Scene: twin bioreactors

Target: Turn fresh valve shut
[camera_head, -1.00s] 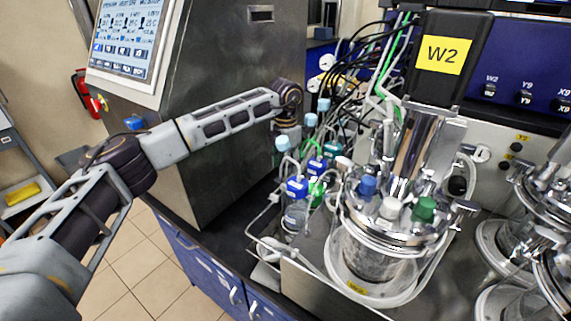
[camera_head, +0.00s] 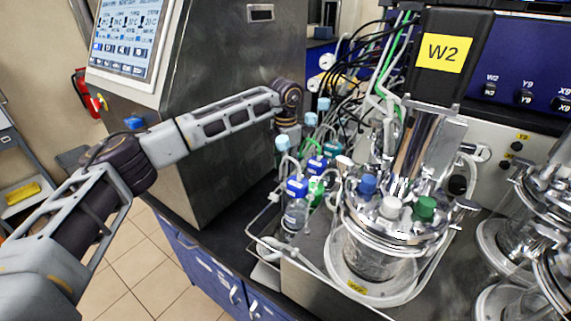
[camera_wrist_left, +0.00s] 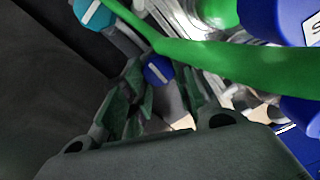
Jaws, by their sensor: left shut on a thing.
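In the left wrist view, a round blue knob with a white bar (camera_wrist_left: 158,70) sits at the tips of my left gripper (camera_wrist_left: 155,92), which is shut on it. A teal knob with a white bar (camera_wrist_left: 92,13) is at upper left, apart from the fingers. I cannot tell from any label which knob is the fresh valve. In the head view my left arm reaches in from the left and its wrist bends down behind the bottles; the fingertips and the knob are hidden there. My right gripper is not in view.
A green tube (camera_wrist_left: 195,55) crosses close over the fingers. Capped bottles (camera_head: 297,188) and tubing crowd beside the wrist. The glass reactor vessel (camera_head: 375,250) labelled W2 stands to the right. A steel cabinet (camera_head: 235,100) with a screen stands behind my arm.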

